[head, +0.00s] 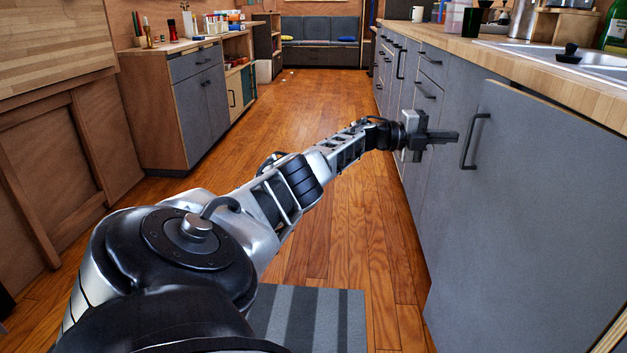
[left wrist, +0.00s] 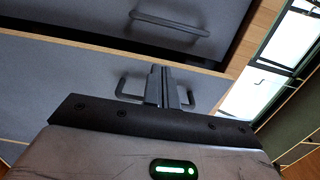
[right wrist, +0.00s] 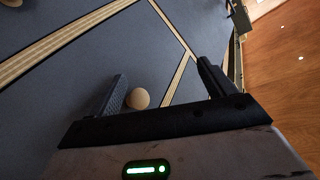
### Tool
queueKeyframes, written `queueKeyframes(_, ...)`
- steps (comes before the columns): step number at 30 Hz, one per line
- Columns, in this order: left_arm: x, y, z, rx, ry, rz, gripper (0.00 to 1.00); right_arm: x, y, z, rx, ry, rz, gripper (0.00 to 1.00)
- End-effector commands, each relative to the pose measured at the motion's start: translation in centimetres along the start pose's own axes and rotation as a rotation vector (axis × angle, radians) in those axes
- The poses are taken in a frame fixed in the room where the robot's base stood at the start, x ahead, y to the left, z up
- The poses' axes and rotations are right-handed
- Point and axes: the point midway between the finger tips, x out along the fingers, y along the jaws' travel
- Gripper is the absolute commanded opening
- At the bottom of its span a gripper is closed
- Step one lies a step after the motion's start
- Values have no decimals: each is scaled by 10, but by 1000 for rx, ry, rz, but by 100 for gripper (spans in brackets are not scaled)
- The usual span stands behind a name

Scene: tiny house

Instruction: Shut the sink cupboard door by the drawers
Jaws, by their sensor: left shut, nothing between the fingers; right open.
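The grey sink cupboard door (head: 540,205) stands ajar on the right in the head view, its pale wooden top edge showing beside the counter. Its dark bar handle (head: 473,142) is near its far edge. My left gripper (head: 452,137) is shut and empty, at handle height just left of that handle; whether it touches the door cannot be told. In the left wrist view its closed fingers (left wrist: 168,72) overlap a dark handle (left wrist: 130,88) on a grey panel. My right gripper (right wrist: 160,72) is open and empty, facing grey panels; it is outside the head view.
Grey drawers (head: 428,90) run on beyond the door under the wooden counter (head: 450,45) with the sink (head: 590,62). A round wooden knob (right wrist: 138,98) shows between the right fingers.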

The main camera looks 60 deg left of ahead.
Motion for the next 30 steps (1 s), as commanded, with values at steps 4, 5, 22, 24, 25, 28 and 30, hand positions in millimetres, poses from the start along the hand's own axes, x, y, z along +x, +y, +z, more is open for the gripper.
queueKeyframes(4, -1, 0, 0, 0, -3, 0, 0, 0, 0, 0, 0, 0, 0, 82)
queueKeyframes(5, -1, 0, 0, 0, -3, 0, 0, 0, 0, 0, 0, 0, 0, 82)
queueKeyframes(22, -6, 0, 1, -1, -3, 2, 0, 0, -1, -3, -5, 0, 2, 82)
queueKeyframes(24, -13, 0, 1, -1, -4, 3, 0, 0, -2, -6, -15, -1, 6, 82)
queueKeyframes(25, -18, 0, 1, 0, -5, 4, 0, -1, -2, -7, -21, -2, 9, 82)
queueKeyframes(28, -35, -1, 1, 1, -4, 7, 0, 0, -1, -7, -46, -15, 25, 82)
queueKeyframes(30, -50, 0, 1, 1, -4, 8, 0, 0, 1, -6, -61, -28, 37, 82)
